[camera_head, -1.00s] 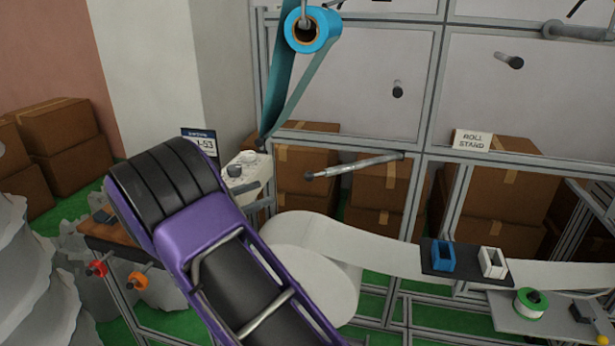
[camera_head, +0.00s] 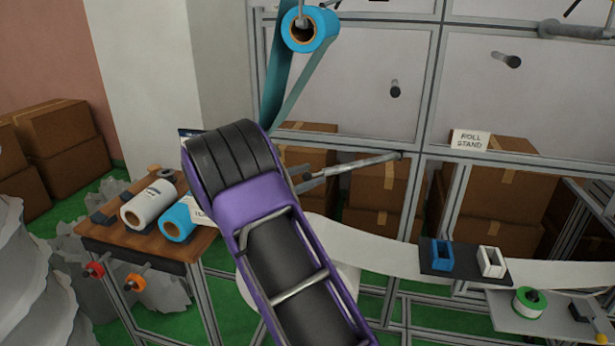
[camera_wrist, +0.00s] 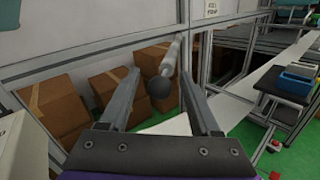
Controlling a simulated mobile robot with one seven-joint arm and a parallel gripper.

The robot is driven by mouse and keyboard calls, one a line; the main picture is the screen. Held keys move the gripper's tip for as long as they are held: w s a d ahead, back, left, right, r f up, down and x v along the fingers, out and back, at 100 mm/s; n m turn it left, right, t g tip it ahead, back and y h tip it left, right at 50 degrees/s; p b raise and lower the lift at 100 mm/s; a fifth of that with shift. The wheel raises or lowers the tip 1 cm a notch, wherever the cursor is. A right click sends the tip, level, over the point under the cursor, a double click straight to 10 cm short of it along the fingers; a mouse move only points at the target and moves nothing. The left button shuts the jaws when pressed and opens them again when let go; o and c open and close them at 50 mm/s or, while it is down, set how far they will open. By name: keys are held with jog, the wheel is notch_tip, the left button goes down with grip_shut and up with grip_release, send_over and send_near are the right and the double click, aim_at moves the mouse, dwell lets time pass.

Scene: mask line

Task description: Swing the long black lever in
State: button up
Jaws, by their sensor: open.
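In the wrist view the rod (camera_wrist: 171,55) points towards me and ends in a dark round knob (camera_wrist: 160,87). It is the only long lever-like part I can make out near my gripper, and its shaft looks grey rather than black. My gripper (camera_wrist: 157,73) is open, with one finger left of the knob and one right of it. Gaps show on both sides, so neither finger appears to touch it.
A blue roll (camera_head: 309,29) with its hanging web is above my arm. A white web (camera_head: 390,240) runs right, past a black plate (camera_head: 455,268) with blue and white blocks. A wooden table (camera_head: 125,246) with rolls stands left. Cardboard boxes (camera_head: 490,200) sit behind the frame.

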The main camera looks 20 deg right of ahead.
grip_shut()
dwell(1.4)
